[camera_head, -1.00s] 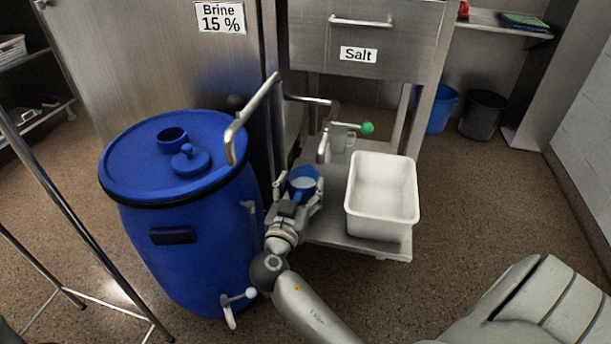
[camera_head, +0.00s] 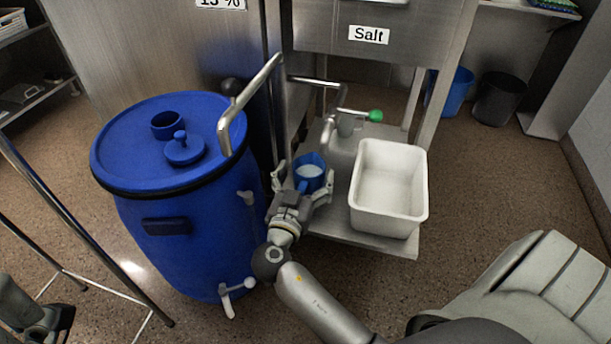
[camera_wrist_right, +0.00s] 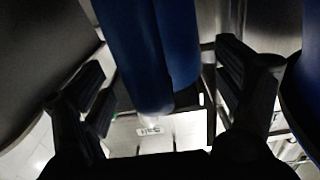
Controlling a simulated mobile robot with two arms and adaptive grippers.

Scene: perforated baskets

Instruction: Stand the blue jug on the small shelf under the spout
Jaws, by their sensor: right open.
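The blue jug (camera_head: 309,166) is upright on or just above the left part of the small steel shelf (camera_head: 345,232), beside the white tub. Its contact with the shelf is hidden. Pale contents show inside it. My right gripper (camera_head: 303,184) is open, with its fingers spread on either side of the jug. In the right wrist view, the jug's blue handle (camera_wrist_right: 150,60) hangs between the open fingers, apart from both. The bent steel spout with a green knob (camera_head: 375,115) is behind the jug, to its right. Part of my left gripper (camera_head: 45,325) shows at the lower left.
A white tub (camera_head: 388,190) fills the right part of the shelf. A large blue barrel (camera_head: 170,235) with a bent pipe (camera_head: 245,100) stands close on the left. The Salt cabinet (camera_head: 430,40) hangs above. Steel rails (camera_head: 80,235) stand at the far left.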

